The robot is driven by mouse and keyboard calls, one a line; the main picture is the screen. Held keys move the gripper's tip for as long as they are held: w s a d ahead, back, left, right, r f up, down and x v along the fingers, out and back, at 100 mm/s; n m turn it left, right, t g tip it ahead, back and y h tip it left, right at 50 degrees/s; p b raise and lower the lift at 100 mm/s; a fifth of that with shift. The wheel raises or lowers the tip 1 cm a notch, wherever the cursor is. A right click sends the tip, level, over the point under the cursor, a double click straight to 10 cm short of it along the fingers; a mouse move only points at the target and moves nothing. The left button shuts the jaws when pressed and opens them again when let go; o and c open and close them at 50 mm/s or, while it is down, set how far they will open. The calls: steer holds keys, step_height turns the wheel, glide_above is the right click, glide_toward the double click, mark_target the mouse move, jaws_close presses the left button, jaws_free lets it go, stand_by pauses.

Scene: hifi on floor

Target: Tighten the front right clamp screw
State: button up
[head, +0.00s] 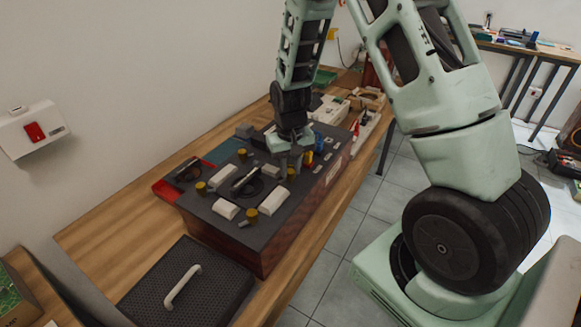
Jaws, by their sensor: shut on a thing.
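A dark box-like fixture (222,222) stands on the wooden bench. Several yellow-brown clamp screws stick up from its top, among them a near one (251,215), a left one (201,187) and a far one (242,154). My gripper (288,160) points down over the right side of the fixture. It is shut at another yellow-brown clamp screw (292,174), whose lower part shows beneath the fingers. The fingers hide the rest of this screw, so the exact contact is not clear.
White blocks (271,200) and a black part sit on the fixture top. Blue and yellow pieces stand close right of my gripper. A dark lid with a pale handle (182,286) lies in front. More parts lie behind. The bench's right edge borders open tiled floor (345,236).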

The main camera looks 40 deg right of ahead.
mark_target(290, 171)
steer(key=shift+m, duration=1.7)
steer(key=o, duration=1)
steer(key=shift+r, duration=0.1)
step_height(290, 171, up, 17)
steer(key=shift+r+b, duration=0.15)
steer(key=shift+b, duration=0.6)
